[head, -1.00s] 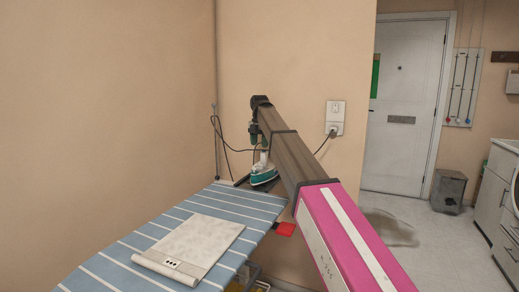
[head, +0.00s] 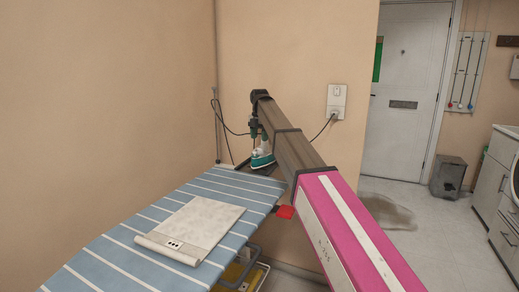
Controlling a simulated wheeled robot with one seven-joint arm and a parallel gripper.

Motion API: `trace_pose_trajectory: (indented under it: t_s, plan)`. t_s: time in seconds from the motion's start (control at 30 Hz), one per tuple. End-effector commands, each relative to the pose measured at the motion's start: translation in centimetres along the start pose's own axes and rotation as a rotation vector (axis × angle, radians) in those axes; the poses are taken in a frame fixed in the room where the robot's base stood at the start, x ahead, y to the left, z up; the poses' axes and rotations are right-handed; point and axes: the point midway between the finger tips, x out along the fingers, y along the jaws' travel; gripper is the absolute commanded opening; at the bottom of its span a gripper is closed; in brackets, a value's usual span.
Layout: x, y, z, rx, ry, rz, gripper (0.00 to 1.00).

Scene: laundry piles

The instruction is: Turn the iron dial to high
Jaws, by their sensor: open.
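The iron (head: 262,158), teal and white, stands at the far end of the striped ironing board, below the end of my arm. Its dial is too small to make out, and part of the iron is hidden by my arm and gripper. My gripper (head: 254,143) hangs down from the arm's far end, just above and at the left of the iron's upper part. It is open and holds nothing that I can see. I cannot tell whether it touches the iron.
The blue striped ironing board (head: 120,262) carries a folded pale cloth (head: 197,229). A cord runs from the iron area to the wall socket (head: 336,101). A red piece (head: 285,212) sits at the board's right edge. Walls close in behind and left; floor is open at right.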

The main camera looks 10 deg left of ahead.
Motion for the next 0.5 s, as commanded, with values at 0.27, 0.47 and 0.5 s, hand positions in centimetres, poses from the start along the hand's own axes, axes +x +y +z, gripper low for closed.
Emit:
trace_pose_trajectory:
  t_s: [0.27, 0.47, 0.5]
  plan:
    - [4.5, -0.1, -0.1, 0.000, 0.001, -0.001, 0.58]
    - [6.0, 0.0, 0.0, 0.000, 0.000, 0.000, 0.58]
    - [6.1, 0.0, 0.0, 0.000, 0.000, 0.000, 0.58]
